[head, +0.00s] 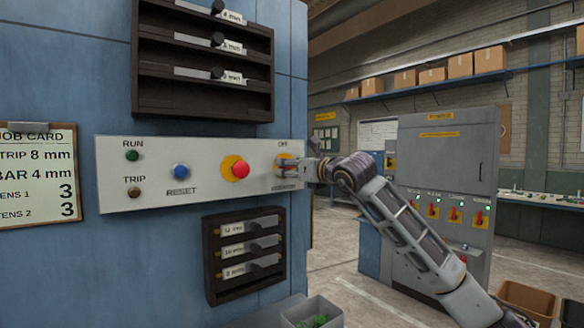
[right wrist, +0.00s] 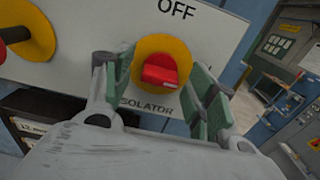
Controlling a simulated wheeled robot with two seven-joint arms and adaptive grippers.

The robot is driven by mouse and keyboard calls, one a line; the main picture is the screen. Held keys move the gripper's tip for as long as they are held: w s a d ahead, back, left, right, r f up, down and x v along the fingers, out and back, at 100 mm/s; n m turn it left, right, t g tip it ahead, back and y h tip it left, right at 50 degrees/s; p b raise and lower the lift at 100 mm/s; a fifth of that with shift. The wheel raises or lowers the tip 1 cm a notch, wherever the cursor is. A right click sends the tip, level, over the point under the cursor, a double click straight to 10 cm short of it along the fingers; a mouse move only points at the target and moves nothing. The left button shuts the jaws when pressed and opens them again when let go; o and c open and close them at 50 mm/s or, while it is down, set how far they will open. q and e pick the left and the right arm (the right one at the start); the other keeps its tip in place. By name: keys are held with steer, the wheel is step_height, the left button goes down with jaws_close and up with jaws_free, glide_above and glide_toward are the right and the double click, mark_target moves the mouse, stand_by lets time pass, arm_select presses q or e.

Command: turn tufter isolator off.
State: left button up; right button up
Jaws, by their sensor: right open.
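The isolator is a red rotary handle on a yellow disc, at the right end of the pale control panel (head: 215,204). In the right wrist view the red handle (right wrist: 160,74) lies roughly crosswise, with "OFF" printed above it and "ISOLATOR" below, partly hidden. My right gripper (right wrist: 155,78) is open, with one finger on each side of the yellow disc. I cannot tell whether the fingers touch the handle. In the head view my right gripper (head: 303,169) covers much of the isolator (head: 284,160). My left gripper is not in view.
The panel also carries a red button (head: 240,169) on yellow, a blue reset button (head: 180,171), and run and trip lamps. Dark racks sit above (head: 203,104) and below (head: 209,252). A grey bin (head: 312,308) stands below. A grey cabinet (head: 452,150) is behind my right arm.

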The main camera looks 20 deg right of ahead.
steer(key=shift+c, duration=0.7)
steer(key=c, duration=0.9)
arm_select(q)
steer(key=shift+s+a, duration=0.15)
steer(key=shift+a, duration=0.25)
